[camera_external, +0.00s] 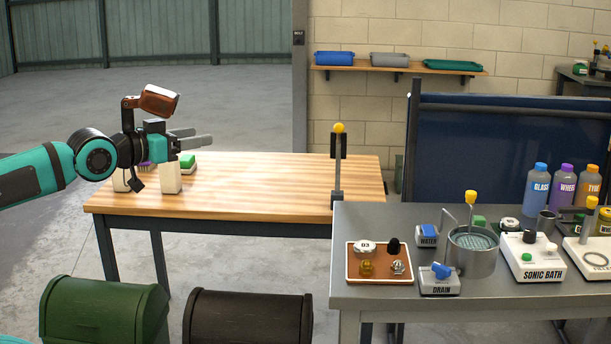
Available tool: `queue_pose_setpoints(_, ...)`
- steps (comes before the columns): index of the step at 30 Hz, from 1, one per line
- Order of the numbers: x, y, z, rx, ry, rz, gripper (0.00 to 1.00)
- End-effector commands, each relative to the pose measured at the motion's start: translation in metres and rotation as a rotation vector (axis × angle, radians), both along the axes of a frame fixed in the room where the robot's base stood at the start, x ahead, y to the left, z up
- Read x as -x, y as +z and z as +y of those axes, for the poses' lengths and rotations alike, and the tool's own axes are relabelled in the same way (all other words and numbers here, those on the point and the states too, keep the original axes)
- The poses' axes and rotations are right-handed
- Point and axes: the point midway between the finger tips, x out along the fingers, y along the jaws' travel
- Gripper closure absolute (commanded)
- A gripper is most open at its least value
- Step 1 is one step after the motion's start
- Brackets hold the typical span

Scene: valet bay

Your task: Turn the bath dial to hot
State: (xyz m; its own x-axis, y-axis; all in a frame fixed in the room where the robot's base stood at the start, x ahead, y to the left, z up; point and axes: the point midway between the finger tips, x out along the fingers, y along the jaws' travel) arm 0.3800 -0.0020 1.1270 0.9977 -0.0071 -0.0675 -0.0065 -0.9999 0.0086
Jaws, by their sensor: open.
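The white box labelled SONIC BATH (541,274) stands on the grey metal table at the right. A black knob (529,237) sits on its top, with a green button and a small white knob near it. I take the black knob for the bath dial, but I cannot read any hot mark or its setting. My gripper (205,136) is open and empty above the wooden table at the left, its fingers pointing right. It is far from the box, with the wooden table's right end between them.
A round metal basin (471,262), a DRAIN valve (440,283) and a WATER switch (427,239) stand left of the box. A tray (379,277) of small parts lies further left. Bottles (537,190) stand behind. A yellow-topped post (338,165) rises at the wooden table's right end.

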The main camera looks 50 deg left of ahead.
Motion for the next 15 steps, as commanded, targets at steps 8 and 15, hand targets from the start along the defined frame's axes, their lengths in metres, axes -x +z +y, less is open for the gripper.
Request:
queue_pose_setpoints(8,-0.061,0.045,-0.018,0.044,-0.036,0.111,0.48)
queue_pose_setpoints(15,-0.121,0.079,-0.040,0.084,-0.058,0.219,0.48)
